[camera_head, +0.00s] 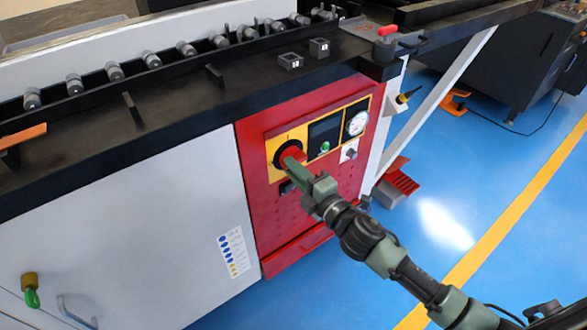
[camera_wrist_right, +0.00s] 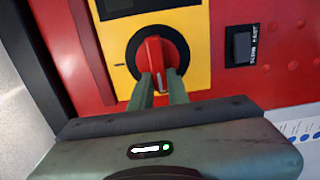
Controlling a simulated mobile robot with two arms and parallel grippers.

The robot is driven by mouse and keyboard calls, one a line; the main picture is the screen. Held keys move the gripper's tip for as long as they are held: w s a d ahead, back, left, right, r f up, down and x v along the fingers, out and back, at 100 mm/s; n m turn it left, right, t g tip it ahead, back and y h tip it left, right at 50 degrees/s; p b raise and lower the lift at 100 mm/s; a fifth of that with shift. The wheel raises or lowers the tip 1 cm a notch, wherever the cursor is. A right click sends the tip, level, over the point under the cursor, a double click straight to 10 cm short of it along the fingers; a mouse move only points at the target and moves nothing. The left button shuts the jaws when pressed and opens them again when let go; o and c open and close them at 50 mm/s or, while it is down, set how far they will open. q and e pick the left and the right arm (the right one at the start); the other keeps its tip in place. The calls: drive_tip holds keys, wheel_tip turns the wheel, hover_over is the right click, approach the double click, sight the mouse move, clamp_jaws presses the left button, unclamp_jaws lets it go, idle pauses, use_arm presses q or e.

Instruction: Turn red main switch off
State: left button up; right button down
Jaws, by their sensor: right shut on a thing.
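The red main switch (camera_head: 293,153) is a red rotary knob on a round black base, set on a yellow plate (camera_head: 274,146) on the red front panel. In the right wrist view, the knob (camera_wrist_right: 153,52) stands out from its black disc, and a small pale mark shows on its end. My right gripper (camera_head: 291,161) comes in from the lower right in the head view. In the wrist view, its two green fingers (camera_wrist_right: 160,84) lie on either side of the knob's end and are shut on it. My left gripper is not in view.
A round gauge (camera_head: 357,123), a green button (camera_head: 325,147) and a grey knob (camera_head: 348,154) sit right of the switch. A black rocker switch (camera_wrist_right: 242,45) is near the gripper. The black machine table (camera_head: 180,97) overhangs the panel. Blue floor (camera_head: 480,165) is open at right.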

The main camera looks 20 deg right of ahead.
drive_tip(key=c, duration=1.4)
unclamp_jaws()
drive_tip(key=shift+o, duration=0.2)
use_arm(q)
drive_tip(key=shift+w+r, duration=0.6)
use_arm(e)
drive_tip(key=v, duration=0.8)
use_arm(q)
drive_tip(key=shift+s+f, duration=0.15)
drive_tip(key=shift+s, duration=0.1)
